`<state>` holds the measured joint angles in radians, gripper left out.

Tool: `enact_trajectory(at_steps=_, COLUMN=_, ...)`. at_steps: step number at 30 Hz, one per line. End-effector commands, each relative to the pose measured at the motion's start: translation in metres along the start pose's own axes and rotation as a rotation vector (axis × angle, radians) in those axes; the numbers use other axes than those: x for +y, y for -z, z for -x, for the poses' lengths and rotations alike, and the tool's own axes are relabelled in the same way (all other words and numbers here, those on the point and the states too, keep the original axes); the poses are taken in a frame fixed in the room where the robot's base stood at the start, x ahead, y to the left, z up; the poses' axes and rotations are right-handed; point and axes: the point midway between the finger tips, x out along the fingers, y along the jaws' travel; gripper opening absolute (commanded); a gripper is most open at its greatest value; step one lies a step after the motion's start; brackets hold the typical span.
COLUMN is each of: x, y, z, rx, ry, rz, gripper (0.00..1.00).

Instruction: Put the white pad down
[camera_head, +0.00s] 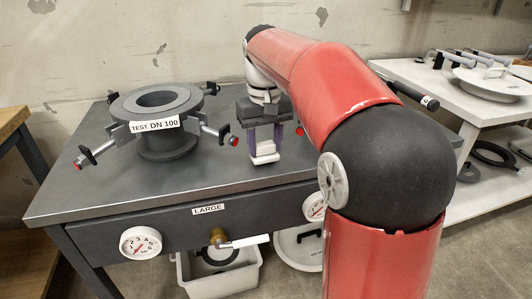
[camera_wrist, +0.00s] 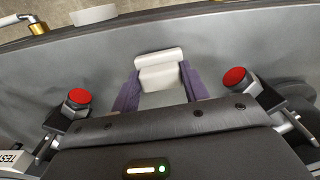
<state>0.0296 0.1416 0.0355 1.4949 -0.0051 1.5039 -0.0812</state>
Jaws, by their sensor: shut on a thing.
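My gripper (camera_head: 264,143) is over the right half of the dark grey test bench, pointing down. Its two purple fingers are shut on the white pad (camera_head: 264,158), one finger on each side. In the wrist view the pad (camera_wrist: 160,76) shows between the fingers (camera_wrist: 158,90), with its stepped end sticking out past them. The pad is close to the bench top (camera_head: 205,170); I cannot tell whether it touches it.
A grey flanged fitting labelled TEST DN 100 (camera_head: 165,145) with red-tipped clamp arms stands to the left. Gauges (camera_head: 141,243) and a valve line the bench front. A white bin (camera_head: 222,282) sits below. A white shelf table (camera_head: 480,110) is at right.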

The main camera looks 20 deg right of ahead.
Motion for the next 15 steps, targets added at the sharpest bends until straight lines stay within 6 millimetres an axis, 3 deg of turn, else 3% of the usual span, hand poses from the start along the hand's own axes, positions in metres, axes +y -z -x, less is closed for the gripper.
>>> enact_trajectory(at_steps=1, x=0.0003, y=-0.0002, z=-0.0143, rx=-0.001, ry=0.000, rz=0.000, gripper=0.16)
enact_trajectory(at_steps=8, x=0.0004, y=-0.0005, z=-0.0157, rx=-0.005, ry=0.001, rz=0.000, gripper=0.12)
enact_trajectory(at_steps=9, x=0.0004, y=-0.0006, z=-0.0161, rx=-0.007, ry=0.001, rz=0.000, gripper=0.47)
enact_trajectory(at_steps=15, x=0.0002, y=-0.0005, z=-0.0164, rx=-0.007, ry=0.001, rz=0.000, gripper=0.73)
